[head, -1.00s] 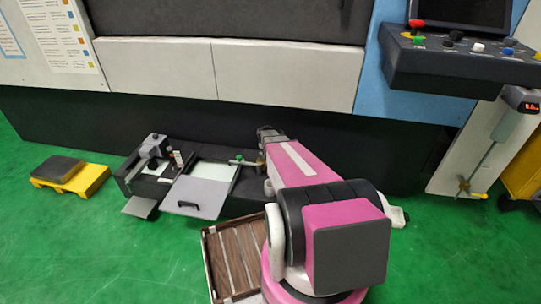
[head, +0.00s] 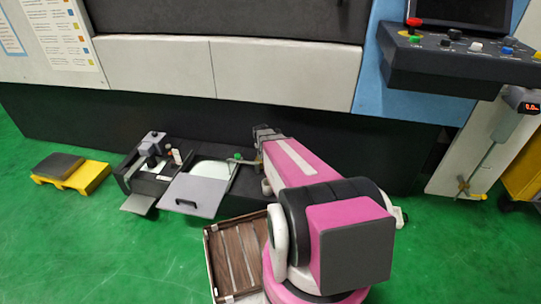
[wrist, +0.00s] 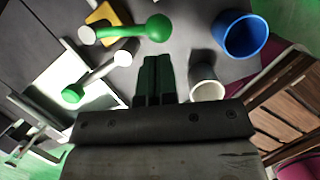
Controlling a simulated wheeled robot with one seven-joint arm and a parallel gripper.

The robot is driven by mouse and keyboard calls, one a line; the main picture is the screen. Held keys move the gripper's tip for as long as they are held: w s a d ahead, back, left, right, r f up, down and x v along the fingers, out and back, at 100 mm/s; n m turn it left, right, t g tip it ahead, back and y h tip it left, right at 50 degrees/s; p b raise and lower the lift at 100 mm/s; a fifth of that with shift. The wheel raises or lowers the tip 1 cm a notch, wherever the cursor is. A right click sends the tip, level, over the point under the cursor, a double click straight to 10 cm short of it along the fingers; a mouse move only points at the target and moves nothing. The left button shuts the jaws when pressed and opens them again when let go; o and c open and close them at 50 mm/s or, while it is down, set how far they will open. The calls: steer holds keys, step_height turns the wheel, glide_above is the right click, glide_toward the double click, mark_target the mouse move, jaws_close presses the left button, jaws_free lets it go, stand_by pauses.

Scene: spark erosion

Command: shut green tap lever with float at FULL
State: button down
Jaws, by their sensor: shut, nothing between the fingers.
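The green tap lever (wrist: 130,31) is in the wrist view, a green bar with a round green knob, just beyond my fingertips. In the head view a small green part of the tap (head: 237,157) shows beside my gripper (head: 262,140). My gripper (wrist: 158,62) is shut and empty, its dark fingers side by side, apart from the knob as far as I can tell. A white rod with a green end (wrist: 98,76) lies left of the fingers; I cannot tell whether it is the float gauge. The float and any FULL mark cannot be read.
A blue cup (wrist: 245,36) and a pale cup (wrist: 207,85) stand right of my fingers. A grey lid with a handle (head: 193,194) covers part of the dark tank unit. A wooden slatted crate (head: 212,262) is in front.

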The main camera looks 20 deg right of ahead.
steer(key=v, duration=0.7)
steer(key=shift+a+r, duration=0.2)
steer(key=shift+r, duration=0.05)
